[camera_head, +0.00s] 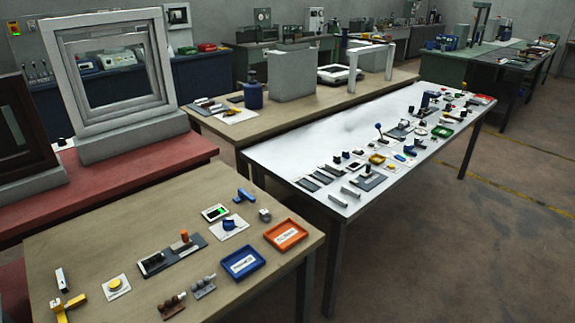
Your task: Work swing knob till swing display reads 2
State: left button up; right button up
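On the near wooden table, a blue knob (229,225) sits on a white square plate. Just behind it lies a small white-framed display (215,212) with a dark and green face; its reading is too small to make out. To their left, a dark slab (172,257) carries an upright post with an orange-brown top (184,236) and a small dark screen (153,262). I cannot read a label that tells which of these is the swing knob or swing display. Neither of my grippers is in view.
The near table also holds a blue tray (243,262), an orange tray (286,234), a yellow button (119,285), a blue T-shaped piece (246,196) and a yellow piece (66,306). A white table (320,138) with many small parts stands behind. Floor is clear at right.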

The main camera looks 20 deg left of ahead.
aim_at(228, 224)
jog(key=j+u, duration=0.1)
jog(key=u, duration=1.1)
jog(key=i+l, duration=0.15)
jog(key=l, duration=0.25)
jog(key=i+l+z, duration=0.15)
jog(key=l, duration=0.25)
